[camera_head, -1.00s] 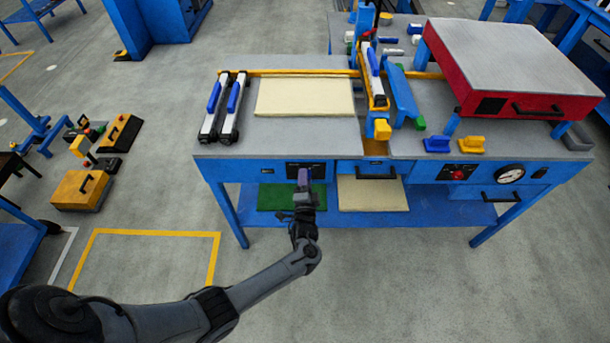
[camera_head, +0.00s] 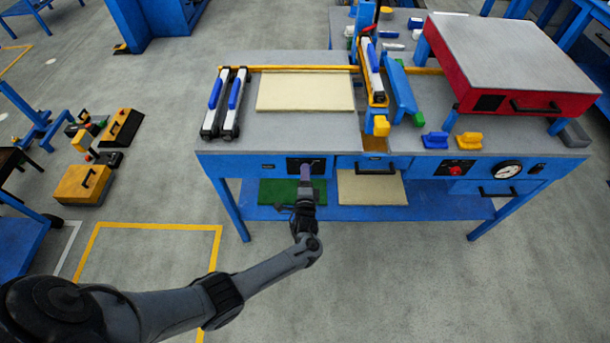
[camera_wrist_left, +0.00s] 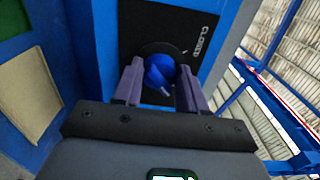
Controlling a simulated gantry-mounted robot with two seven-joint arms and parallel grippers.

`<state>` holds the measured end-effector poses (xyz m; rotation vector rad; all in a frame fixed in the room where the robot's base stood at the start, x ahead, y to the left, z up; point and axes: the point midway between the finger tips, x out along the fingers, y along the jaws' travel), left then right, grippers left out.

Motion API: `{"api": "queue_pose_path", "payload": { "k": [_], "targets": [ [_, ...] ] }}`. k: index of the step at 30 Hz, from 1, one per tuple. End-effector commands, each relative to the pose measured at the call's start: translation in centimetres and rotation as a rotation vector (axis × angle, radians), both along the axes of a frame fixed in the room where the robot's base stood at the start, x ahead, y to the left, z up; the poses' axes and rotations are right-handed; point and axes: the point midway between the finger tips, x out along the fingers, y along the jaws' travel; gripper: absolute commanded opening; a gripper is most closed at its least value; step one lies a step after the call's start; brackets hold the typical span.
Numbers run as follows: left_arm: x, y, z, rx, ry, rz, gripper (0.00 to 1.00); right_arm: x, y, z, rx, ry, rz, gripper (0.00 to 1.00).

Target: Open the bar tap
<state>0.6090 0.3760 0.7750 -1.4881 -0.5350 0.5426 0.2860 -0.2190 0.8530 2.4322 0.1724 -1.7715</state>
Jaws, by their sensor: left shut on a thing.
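The bar tap shows in the left wrist view as a blue rounded handle (camera_wrist_left: 160,72) on a black panel (camera_wrist_left: 168,28). The panel carries the word CLOSED. My left gripper (camera_wrist_left: 160,88) has its two purple fingers on either side of the blue handle, shut on it. In the head view my left gripper (camera_head: 306,172) is at the black panel (camera_head: 292,164) on the front of the blue bench and hides the tap there. My right gripper is not in view.
The bench top (camera_head: 290,128) holds two white bars with blue handles (camera_head: 232,104) and a cream panel (camera_head: 305,93). A drawer (camera_head: 376,166) is right of the tap. A red control knob (camera_head: 455,170) and a gauge (camera_head: 507,170) sit further right. The floor in front is clear.

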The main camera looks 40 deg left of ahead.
Motion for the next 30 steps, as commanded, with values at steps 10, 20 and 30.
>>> {"api": "queue_pose_path", "payload": {
  "k": [10,20,30],
  "targets": [
    [0.0,0.0,0.0,0.0,0.001,0.0,0.67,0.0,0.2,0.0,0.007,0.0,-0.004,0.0],
    [-0.9,-0.8,0.0,-0.001,0.003,-0.001,0.67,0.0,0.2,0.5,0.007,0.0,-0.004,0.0],
    [-5.2,-4.3,0.1,-0.001,0.003,-0.001,0.67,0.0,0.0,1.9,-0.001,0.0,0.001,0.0]
  ]
}}
